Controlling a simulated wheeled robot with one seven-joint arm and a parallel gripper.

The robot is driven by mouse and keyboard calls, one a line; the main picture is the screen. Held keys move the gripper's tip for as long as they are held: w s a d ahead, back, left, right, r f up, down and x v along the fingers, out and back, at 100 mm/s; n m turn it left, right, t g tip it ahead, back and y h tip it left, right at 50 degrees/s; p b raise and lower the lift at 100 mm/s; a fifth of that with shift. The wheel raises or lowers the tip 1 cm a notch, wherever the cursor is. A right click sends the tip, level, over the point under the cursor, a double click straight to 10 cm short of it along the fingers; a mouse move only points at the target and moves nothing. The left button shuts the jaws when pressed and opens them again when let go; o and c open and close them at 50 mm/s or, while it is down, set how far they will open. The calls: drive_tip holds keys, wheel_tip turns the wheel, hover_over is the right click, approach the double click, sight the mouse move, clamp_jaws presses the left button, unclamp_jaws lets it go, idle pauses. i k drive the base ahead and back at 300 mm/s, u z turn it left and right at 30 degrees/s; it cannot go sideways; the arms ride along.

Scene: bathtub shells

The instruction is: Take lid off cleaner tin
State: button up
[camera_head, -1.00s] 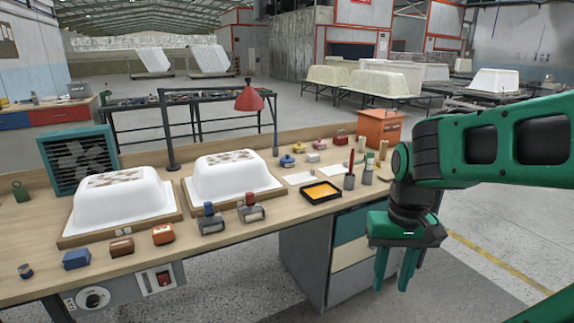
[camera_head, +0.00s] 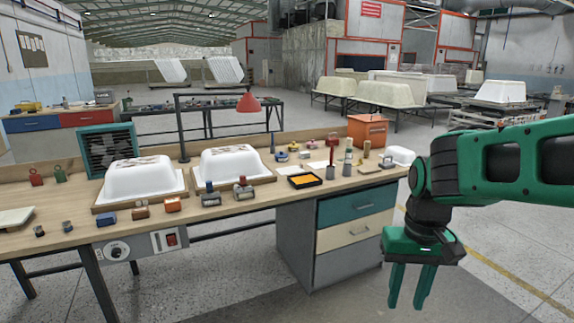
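No cleaner tin can be picked out for certain at this size. Small coloured containers stand on the workbench (camera_head: 240,200), among them a blue one (camera_head: 281,156) near the back edge. Pots and cylinders stand farther right, including a dark pot (camera_head: 331,172) with a red-topped tool in it and a tan cylinder (camera_head: 348,157). Whether any has a lid cannot be told. My gripper (camera_head: 410,298) hangs fingers down in front of the bench's right end, over the floor. Its two green fingers are apart, with nothing between them.
Two white tub shells (camera_head: 145,180) (camera_head: 230,165) sit on boards. Floor to the right is open.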

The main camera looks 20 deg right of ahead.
sight(281, 154)
drive_tip(key=u, duration=0.1)
drive_tip(key=k, duration=0.2)
drive_tip(key=z, duration=1)
drive_tip(key=i, duration=1)
drive_tip(key=z, duration=0.45)
drive_tip(key=i, duration=1.25)
drive_tip(key=u, duration=0.9)
drive_tip(key=i, duration=0.6)
drive_tip(key=u, duration=0.45)
